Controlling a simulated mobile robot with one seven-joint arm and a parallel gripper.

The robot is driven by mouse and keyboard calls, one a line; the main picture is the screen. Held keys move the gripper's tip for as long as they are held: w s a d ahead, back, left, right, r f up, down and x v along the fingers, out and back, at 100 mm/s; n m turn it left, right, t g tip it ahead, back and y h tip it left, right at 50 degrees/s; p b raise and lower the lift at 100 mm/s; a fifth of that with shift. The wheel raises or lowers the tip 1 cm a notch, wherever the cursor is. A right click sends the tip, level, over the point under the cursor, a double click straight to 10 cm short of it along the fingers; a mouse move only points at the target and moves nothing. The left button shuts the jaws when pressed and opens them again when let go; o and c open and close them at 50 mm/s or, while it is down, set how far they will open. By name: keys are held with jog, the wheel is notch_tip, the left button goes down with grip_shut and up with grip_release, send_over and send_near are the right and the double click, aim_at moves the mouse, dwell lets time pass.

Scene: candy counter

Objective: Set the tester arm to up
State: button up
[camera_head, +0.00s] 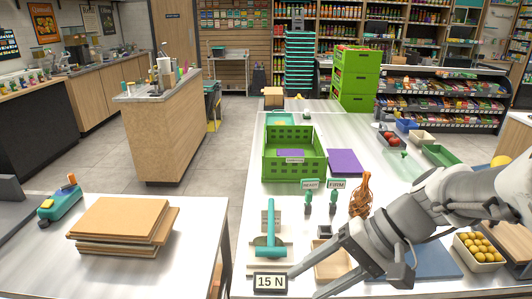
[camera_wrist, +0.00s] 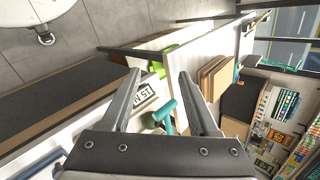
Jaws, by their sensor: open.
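The tester (camera_head: 268,262) stands at the near left end of the white counter, with a "15 N" display (camera_head: 270,282) at its front. Its teal arm (camera_head: 271,225) shows as a long bar with a wide teal crosspiece at its near end; I cannot tell its tilt surely. My gripper (camera_head: 303,284) is open and empty, to the right of the display and near the counter's front. In the wrist view the teal arm (camera_wrist: 166,112) and the display (camera_wrist: 146,95) show between the spread fingers (camera_wrist: 159,74). Nothing is between the fingertips that I can see held.
Behind the tester are a green crate (camera_head: 294,170), a purple sheet (camera_head: 344,161) and signs reading READY (camera_head: 310,184) and FIRM (camera_head: 337,184). A beige tray (camera_head: 331,262) lies close to my gripper. Brown boards (camera_head: 120,222) lie on the left table, across a gap.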

jog(key=w+d+f+m+t+y+b, duration=0.2)
jog(key=w+d+f+m+y+b, duration=0.1)
jog(key=w+d+f+m+y, duration=0.15)
jog(key=m+t+y+b, duration=0.1)
jog(key=m+t+b, duration=0.1)
jog(key=m+t, duration=0.1)
send_near(275, 253)
jog(key=x, duration=0.5)
jog(key=b+x, duration=0.1)
jog(key=x, duration=0.5)
jog(key=shift+w+f+b, duration=0.2)
jog(key=shift+w+b, duration=0.1)
jog(key=shift+d, duration=0.1)
grip_shut()
jog(key=shift+f, duration=0.1)
dwell(0.5)
